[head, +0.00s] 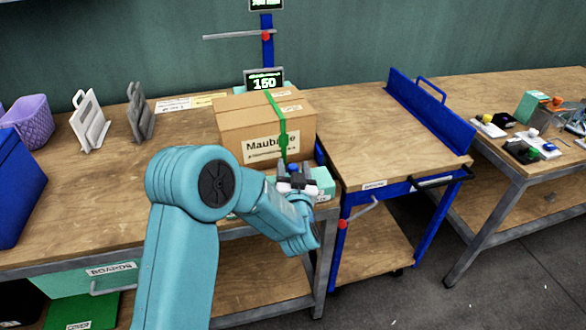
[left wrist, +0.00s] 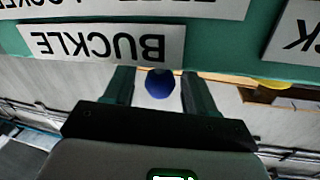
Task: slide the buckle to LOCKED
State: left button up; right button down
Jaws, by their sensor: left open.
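The buckle's blue knob (left wrist: 160,83) shows between my left gripper's two fingers in the left wrist view, in front of a green face with an upside-down BUCKLE label (left wrist: 100,43). In the head view the knob (head: 293,167) is a small blue spot in front of the carton. My left gripper (head: 297,182) is open around the knob; its fingers (left wrist: 157,90) stand apart on either side, with a gap visible. A teal unit (head: 324,183) sits beside it at the bench edge. Another label is cut off at the wrist view's top. My right gripper is out of view.
A carton (head: 235,125) with a green strap (head: 281,126) stands on the wooden bench (head: 185,130), below a display reading 150 (head: 264,80). A blue-framed cart (head: 390,140) stands close on the right. A blue bin (head: 20,185) is at far left.

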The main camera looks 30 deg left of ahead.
pick_arm(q)
grip_shut()
jog(key=w+d+b, duration=0.1)
jog(key=w+d, duration=0.2)
jog(key=w, duration=0.1)
jog(key=shift+d+b, duration=0.2)
jog(key=shift+b, duration=0.2)
jog(key=shift+d+r, duration=0.1)
